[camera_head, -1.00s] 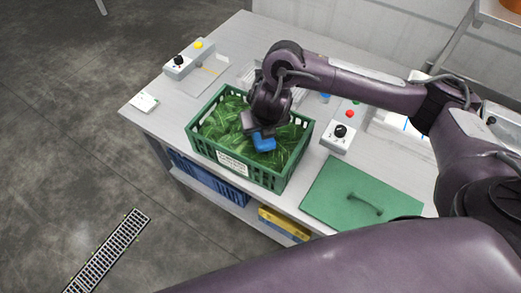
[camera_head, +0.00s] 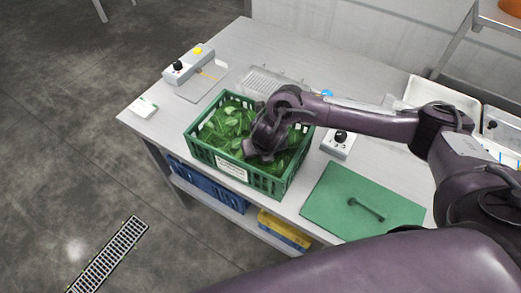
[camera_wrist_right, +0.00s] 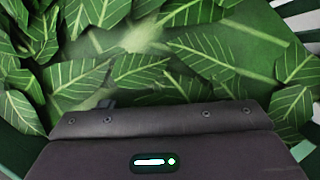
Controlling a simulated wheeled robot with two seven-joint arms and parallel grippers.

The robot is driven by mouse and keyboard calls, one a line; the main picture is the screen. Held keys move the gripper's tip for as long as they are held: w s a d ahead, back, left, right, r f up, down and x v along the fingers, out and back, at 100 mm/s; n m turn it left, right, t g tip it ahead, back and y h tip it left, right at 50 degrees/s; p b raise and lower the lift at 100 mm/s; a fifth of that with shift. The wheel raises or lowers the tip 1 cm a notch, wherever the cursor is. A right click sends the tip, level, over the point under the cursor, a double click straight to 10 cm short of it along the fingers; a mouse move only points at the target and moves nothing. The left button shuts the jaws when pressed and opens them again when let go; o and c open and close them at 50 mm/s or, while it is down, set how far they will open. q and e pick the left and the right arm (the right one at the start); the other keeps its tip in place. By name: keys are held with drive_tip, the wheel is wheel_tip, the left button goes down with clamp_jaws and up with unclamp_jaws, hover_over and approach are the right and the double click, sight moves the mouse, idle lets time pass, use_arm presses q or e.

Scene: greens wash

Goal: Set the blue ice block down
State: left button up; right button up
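The green crate (camera_head: 232,172) stands on the table, filled with green leaves (camera_head: 229,118). My right gripper (camera_head: 262,154) reaches down into the right half of the crate, low against the leaves. The blue ice block does not show now in the head view or the right wrist view, so it is hidden or out of sight. In the right wrist view, leaves (camera_wrist_right: 135,72) lie close in front of the gripper's dark body. Its fingers are hidden, so I cannot tell whether they are open or shut. My left gripper is not in view.
A control box (camera_head: 338,146) stands behind the board, another (camera_head: 180,72) at the back left. A small white card (camera_head: 143,107) lies left. Blue (camera_head: 207,186) and yellow (camera_head: 284,229) containers sit below the table.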

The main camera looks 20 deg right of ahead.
drive_tip(key=shift+o, duration=1.2)
drive_tip(key=shift+r, duration=0.15)
drive_tip(key=p+v, duration=0.1)
drive_tip(key=v, duration=0.6)
drive_tip(key=shift+r, duration=0.45)
drive_tip(key=shift+p+v, duration=1.4)
drive_tip(key=shift+v, duration=0.6)
drive_tip(key=shift+s, duration=0.15)
